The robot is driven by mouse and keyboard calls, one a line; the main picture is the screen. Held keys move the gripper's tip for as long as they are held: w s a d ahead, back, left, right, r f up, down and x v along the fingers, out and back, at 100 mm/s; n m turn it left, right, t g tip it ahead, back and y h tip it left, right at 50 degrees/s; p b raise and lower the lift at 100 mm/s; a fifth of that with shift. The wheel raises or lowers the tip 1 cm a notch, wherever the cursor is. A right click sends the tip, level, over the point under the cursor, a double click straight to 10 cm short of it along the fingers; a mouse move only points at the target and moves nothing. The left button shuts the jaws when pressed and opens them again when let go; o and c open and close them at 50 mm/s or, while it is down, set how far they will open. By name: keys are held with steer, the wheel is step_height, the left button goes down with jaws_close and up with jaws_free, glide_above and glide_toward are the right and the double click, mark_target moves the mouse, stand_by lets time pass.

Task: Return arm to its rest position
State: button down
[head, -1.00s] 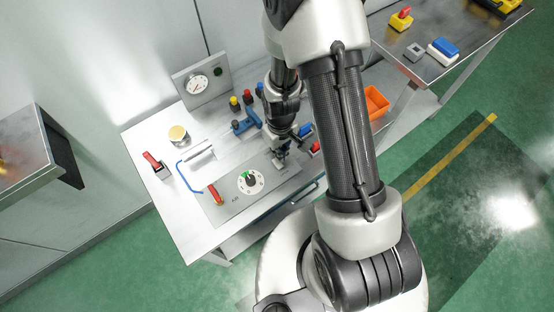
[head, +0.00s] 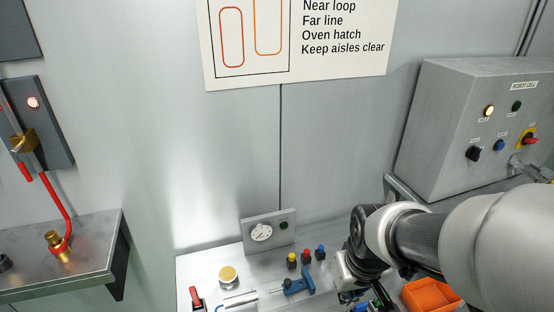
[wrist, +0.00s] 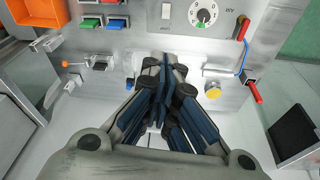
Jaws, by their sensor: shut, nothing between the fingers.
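My arm reaches in from the right in the head view, over the right part of the metal workbench (head: 215,262). My gripper (wrist: 163,75) shows in the wrist view with its dark blue fingers drawn together, nothing between them. It hangs above the bench, apart from the objects there. In the head view the fingertips are hard to make out at the lower edge.
The bench holds a gauge panel (head: 268,232), a yellow-topped cylinder (head: 228,275), a blue clamp-like tool (head: 298,284) and an orange bin (head: 432,296). A dial (wrist: 203,14) shows in the wrist view. A control box (head: 455,130) stands right; a side shelf (head: 85,258) is left.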

steer(key=s+r+m+t, duration=0.1)
steer(key=s+r+t, duration=0.1)
steer(key=s+r, duration=0.8)
steer(key=shift+s+r+m, duration=0.2)
steer(key=shift+s+m, duration=0.1)
steer(key=shift+s, duration=0.75)
